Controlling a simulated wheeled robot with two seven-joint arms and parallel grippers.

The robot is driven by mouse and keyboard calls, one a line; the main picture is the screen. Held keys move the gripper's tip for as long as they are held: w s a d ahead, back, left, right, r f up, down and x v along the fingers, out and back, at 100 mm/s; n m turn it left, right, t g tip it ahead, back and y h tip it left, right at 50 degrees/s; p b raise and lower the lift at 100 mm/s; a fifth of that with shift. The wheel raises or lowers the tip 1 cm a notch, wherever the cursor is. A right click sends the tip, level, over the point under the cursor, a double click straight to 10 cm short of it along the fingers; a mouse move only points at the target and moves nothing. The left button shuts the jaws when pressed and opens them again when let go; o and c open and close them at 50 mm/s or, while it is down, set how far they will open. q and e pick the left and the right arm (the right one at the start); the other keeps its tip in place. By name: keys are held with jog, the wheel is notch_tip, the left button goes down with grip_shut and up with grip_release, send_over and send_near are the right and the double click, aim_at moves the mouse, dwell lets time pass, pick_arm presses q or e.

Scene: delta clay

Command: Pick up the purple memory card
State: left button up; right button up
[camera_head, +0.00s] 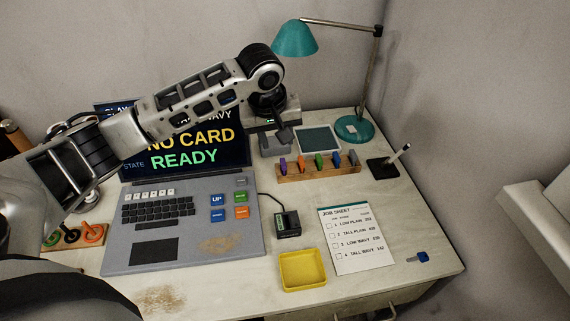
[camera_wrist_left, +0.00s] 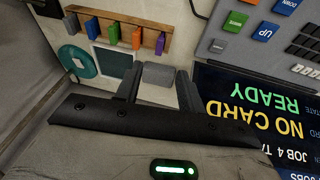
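The purple memory card (camera_head: 283,165) stands upright at the left end of a wooden rack (camera_head: 318,172), beside orange, green, blue and grey cards. In the left wrist view the purple card (camera_wrist_left: 160,43) is at the right end of the rack. My left gripper (camera_head: 283,137) is above the back of the desk, behind the rack and apart from the card. In the left wrist view its two fingers (camera_wrist_left: 158,88) are spread with a gap, and nothing is held; a grey block (camera_wrist_left: 158,75) shows beyond the gap. My right gripper is out of view.
A laptop-like console (camera_head: 185,220) reading "NO CARD READY" stands left. A black card reader (camera_head: 287,223), yellow tray (camera_head: 302,285) and job sheet (camera_head: 352,240) lie in front of the rack. A teal lamp (camera_head: 353,128) and pen holder (camera_head: 383,168) stand right; a blue card-like piece (camera_head: 418,257) lies front right.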

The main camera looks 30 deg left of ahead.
aim_at(283, 162)
pick_arm(q)
jog(key=x, duration=1)
grip_shut()
